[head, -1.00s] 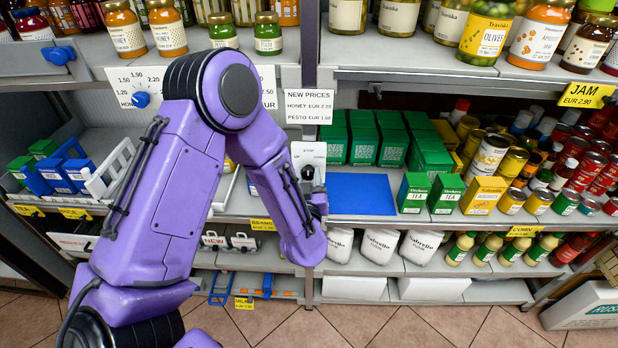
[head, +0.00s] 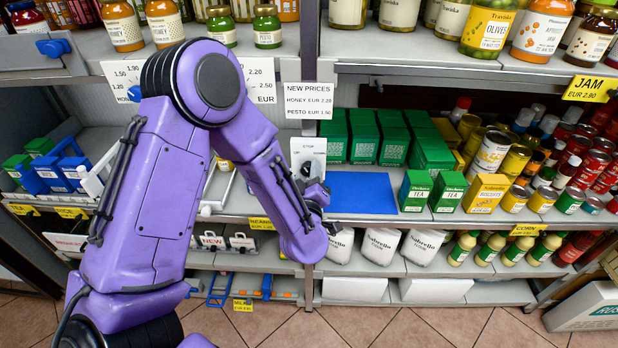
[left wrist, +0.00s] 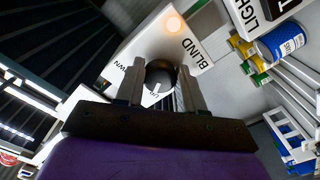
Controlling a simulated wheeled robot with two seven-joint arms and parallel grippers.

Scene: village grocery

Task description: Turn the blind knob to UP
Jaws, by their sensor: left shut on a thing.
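In the left wrist view the panel (left wrist: 150,45) shows the word BLIND, part of DOWN, and a lit orange round lamp. The dark round blind knob (left wrist: 160,76) sits between the two fingers of my left gripper (left wrist: 161,92), which is shut on it. A white mark shows on the knob, near partly hidden letters; I cannot tell its exact setting. My right gripper is out of view.
A white price card (head: 309,101) hangs above. Honey jars (head: 122,25) stand on the upper shelf. A blue crate (head: 68,170) sits at left.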

